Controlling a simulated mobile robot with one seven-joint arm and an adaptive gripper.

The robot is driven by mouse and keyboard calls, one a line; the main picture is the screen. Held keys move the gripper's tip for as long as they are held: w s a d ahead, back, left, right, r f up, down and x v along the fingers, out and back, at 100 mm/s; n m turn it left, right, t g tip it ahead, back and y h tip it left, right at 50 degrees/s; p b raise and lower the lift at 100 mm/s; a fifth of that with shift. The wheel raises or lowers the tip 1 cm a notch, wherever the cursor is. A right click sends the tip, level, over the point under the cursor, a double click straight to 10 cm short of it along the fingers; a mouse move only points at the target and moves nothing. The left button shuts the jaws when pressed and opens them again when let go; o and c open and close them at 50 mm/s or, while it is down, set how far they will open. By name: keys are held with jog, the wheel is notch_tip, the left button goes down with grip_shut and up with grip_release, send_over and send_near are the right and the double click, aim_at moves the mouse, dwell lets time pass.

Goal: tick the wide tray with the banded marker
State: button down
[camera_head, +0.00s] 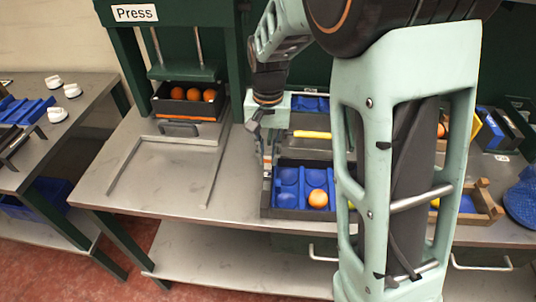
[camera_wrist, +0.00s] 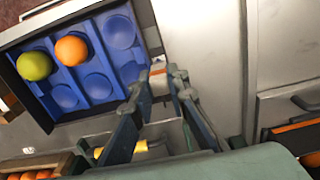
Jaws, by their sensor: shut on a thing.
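My gripper (camera_wrist: 157,82) is shut on a slim marker (camera_wrist: 158,68), of which a white end with an orange band shows between the fingertips. In the head view my gripper (camera_head: 264,140) is upright at the left edge of a dark-framed tray (camera_head: 290,214) with blue cups. This looks like the wide tray; it also shows in the wrist view (camera_wrist: 82,118), with the marker beside its edge. I cannot tell whether the tip touches it. An orange (camera_wrist: 71,50) and a yellow-green fruit (camera_wrist: 34,66) lie in neighbouring cups; other visible cups are empty. My arm hides the tray's right part in the head view.
A yellow bar (camera_head: 312,134) lies behind the tray, with another blue-lined tray (camera_head: 312,103) farther back. The press (camera_head: 185,73) holds a dark box of oranges (camera_head: 192,107). The metal table (camera_head: 165,170) left of the tray is largely clear.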

jog(key=shift+r+p, duration=1.85)
jog(key=shift+r, duration=0.9)
jog(key=shift+s+f, duration=0.1)
jog(key=shift+s, duration=0.05)
